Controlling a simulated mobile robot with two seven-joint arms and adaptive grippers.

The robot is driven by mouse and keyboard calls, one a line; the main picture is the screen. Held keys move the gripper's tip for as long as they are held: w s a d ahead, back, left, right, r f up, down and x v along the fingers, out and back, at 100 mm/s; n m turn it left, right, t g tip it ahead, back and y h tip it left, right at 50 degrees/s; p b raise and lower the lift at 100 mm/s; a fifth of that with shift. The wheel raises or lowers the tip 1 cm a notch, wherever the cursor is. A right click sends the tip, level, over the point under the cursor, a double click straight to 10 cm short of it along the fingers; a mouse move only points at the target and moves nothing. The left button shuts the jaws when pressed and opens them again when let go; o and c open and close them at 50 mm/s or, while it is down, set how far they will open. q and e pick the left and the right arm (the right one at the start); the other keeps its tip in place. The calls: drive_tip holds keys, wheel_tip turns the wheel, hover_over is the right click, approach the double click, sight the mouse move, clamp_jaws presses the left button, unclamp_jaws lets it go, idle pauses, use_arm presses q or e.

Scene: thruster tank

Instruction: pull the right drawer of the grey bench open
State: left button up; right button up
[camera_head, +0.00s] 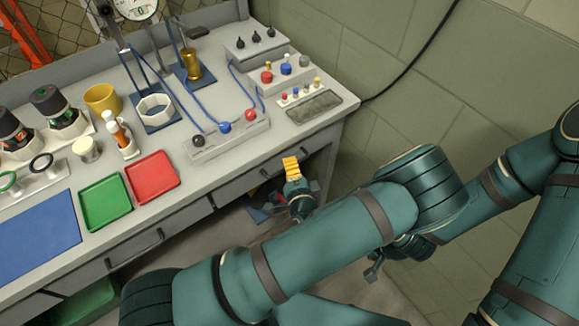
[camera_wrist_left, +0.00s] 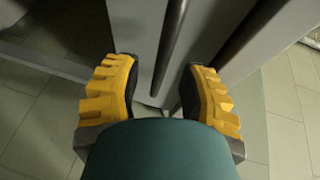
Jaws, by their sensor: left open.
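The grey bench (camera_head: 225,172) runs along the left of the head view. Its right drawer (camera_head: 232,190) looks flush with the front. The drawer's dark bar handle (camera_head: 268,171) is partly behind my left gripper (camera_head: 296,172), which has yellow fingertips. In the left wrist view, my left gripper (camera_wrist_left: 160,95) is open with nothing between its fingers. The dark handle (camera_wrist_left: 170,45) runs ahead, between the two fingers in the picture; I see no contact. My right gripper seems to be the small dark grey part (camera_head: 374,269) beside the teal arm, and its jaws are unclear.
The left drawer has its own handle (camera_head: 135,248). The bench top carries a red tray (camera_head: 152,177), a green tray (camera_head: 105,203), a blue mat (camera_head: 35,238) and a block with coloured knobs (camera_head: 225,137). A block wall (camera_head: 480,90) stands right of the bench.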

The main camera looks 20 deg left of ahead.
use_arm(q)
drive_tip(key=shift+x, duration=0.95)
clamp_jaws()
drive_tip(key=shift+s+d, duration=0.1)
drive_tip(key=shift+d, duration=0.05)
